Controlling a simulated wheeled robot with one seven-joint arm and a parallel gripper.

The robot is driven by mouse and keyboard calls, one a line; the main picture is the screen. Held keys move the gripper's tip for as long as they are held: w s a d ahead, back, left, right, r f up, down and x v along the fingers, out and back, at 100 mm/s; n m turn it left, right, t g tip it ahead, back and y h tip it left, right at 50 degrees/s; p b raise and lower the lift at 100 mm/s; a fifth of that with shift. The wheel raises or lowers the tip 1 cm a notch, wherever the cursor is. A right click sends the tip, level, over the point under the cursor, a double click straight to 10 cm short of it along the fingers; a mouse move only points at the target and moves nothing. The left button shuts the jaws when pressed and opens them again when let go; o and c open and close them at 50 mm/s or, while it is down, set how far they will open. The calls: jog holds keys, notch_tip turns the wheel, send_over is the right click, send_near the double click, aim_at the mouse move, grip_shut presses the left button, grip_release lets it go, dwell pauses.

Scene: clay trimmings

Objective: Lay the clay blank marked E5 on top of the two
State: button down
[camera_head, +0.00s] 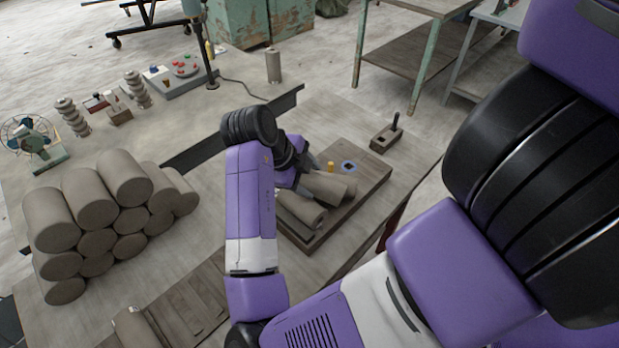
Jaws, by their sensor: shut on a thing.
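My gripper (289,180) is partly hidden behind my own arm, over the wooden board (371,184) on the bench. It is shut on a grey-brown clay blank (322,188), a short cylinder lying roughly level. Two similar blanks lie on the board beneath it: a nearer one (302,209) and a farther one (348,184), partly covered by the held blank. The held blank is above and between these two; I cannot tell whether it touches them. No E5 marking is readable.
A stacked pile of clay cylinders (97,243) stands at the left of the bench. A small yellow piece (331,166) and a dark blue-marked spot (349,165) are on the board's far part. A block with a dark handle (386,137) stands beyond the board.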

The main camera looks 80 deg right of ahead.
jog(key=shift+w+a+f, duration=0.1)
jog(key=shift+w+f, duration=0.05)
jog(key=shift+f, duration=0.3)
jog(key=shift+c, duration=2.1)
grip_release()
jog(key=v, duration=0.8)
jog(key=shift+r, duration=0.35)
